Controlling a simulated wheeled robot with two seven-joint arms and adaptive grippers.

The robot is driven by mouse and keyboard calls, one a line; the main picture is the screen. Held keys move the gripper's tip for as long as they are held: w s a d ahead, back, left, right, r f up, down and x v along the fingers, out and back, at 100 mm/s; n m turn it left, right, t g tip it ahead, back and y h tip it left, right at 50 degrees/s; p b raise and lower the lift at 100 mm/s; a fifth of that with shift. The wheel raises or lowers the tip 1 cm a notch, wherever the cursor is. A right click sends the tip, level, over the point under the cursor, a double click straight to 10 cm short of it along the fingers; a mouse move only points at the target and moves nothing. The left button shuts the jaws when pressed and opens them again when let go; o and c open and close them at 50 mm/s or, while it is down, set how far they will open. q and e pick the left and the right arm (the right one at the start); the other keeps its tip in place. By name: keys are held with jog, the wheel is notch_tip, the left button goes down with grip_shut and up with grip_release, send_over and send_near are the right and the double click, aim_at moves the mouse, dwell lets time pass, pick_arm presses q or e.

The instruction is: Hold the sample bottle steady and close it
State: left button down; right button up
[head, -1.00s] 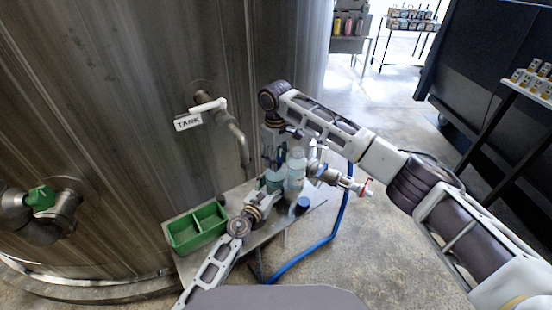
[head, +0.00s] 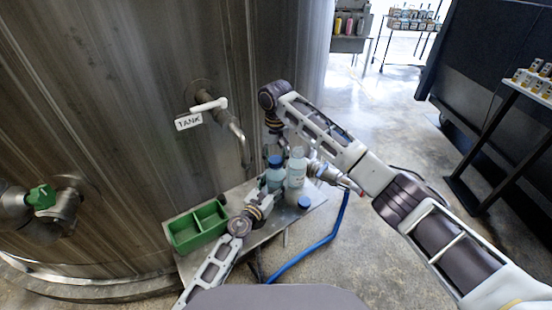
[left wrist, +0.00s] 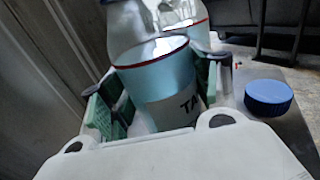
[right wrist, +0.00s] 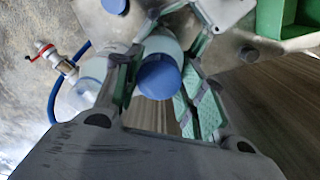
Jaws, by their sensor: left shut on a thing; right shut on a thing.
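The sample bottle (head: 273,180) is pale blue and stands upright on the small steel table. In the left wrist view (left wrist: 168,85) it shows a red ring and a label beginning "TA". My left gripper (left wrist: 155,100) is shut around its body from the near side. A blue cap (head: 275,161) sits at the bottle's top. My right gripper (right wrist: 160,85) comes from above, its fingers on either side of this cap (right wrist: 160,78), shut on it. Whether the cap is fully seated cannot be told. The bottle's top is cut off in the left wrist view.
A second, clear bottle (head: 296,172) stands close on the right. A loose blue cap (head: 304,202) lies on the table (head: 270,228) near its right edge. A green divided tray (head: 197,228) is at left. The tank tap (head: 218,110) is above; a blue hose (head: 325,240) runs beside the table.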

jog(key=m, duration=1.2)
jog(key=shift+w+a, duration=0.1)
jog(key=shift+a, duration=0.05)
jog(key=m, duration=0.3)
jog(key=shift+m, duration=0.4)
jog(key=m, duration=0.4)
jog(key=shift+w, duration=0.1)
jog(key=o, duration=0.7)
jog(key=shift+o, duration=0.2)
jog(key=shift+r, duration=0.2)
notch_tip(320, 180, up, 12)
jog(key=shift+f, duration=0.25)
